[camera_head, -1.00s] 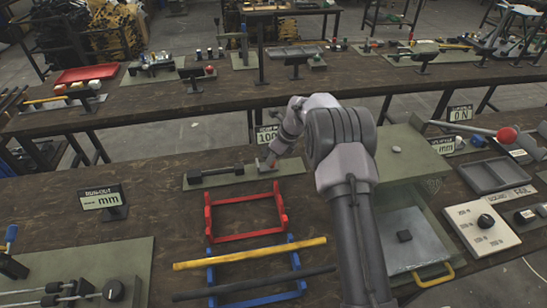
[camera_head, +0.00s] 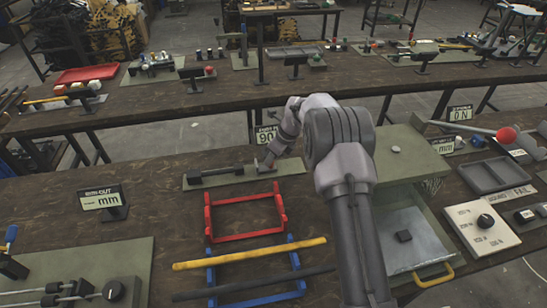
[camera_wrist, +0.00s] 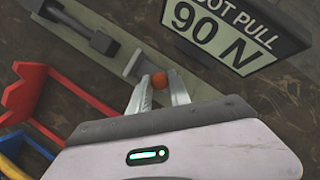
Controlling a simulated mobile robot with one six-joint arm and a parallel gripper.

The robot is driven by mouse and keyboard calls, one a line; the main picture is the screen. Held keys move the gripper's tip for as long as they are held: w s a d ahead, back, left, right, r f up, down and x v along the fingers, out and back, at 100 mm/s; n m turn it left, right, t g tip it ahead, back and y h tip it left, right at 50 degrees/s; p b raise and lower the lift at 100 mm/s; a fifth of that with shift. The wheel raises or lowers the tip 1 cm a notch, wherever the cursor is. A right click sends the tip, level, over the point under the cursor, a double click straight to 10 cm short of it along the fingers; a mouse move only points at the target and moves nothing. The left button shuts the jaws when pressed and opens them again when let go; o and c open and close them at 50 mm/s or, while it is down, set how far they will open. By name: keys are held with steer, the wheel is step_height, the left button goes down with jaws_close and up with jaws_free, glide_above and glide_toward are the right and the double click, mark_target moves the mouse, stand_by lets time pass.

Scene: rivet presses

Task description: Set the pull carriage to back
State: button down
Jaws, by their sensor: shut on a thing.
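The pull carriage (camera_wrist: 132,64) is a small grey block at the right part of a grey-green base plate, below the "foot pull" display. It has a red ball knob (camera_wrist: 159,80). My gripper (camera_wrist: 155,88) has its two fingers on either side of the knob and is shut on it. In the head view my gripper (camera_head: 267,160) is small and partly blends with the carriage. A dark bar-shaped fixture (camera_wrist: 85,30) lies on the same plate to the left of the carriage. The "foot pull" display (camera_wrist: 235,30) reads 90 N.
A red frame (camera_head: 245,231) and a blue frame (camera_head: 212,274) carrying a yellow bar (camera_head: 250,253) stand in front of the plate. A green cabinet with an open drawer (camera_head: 415,250) is to the right. The run-out display (camera_head: 103,202) stands at left.

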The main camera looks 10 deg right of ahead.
mark_target(261, 169)
steer(key=a, duration=0.4)
steer(key=c, duration=1.2)
jaws_free()
steer(key=shift+a, duration=0.15)
steer(key=shift+c, duration=0.2)
steer(key=p+v, duration=0.4)
steer(key=v, duration=1.3)
steer(key=shift+r+p, duration=0.2)
steer(key=shift+p, duration=0.15)
steer(key=shift+s+r, duration=0.1)
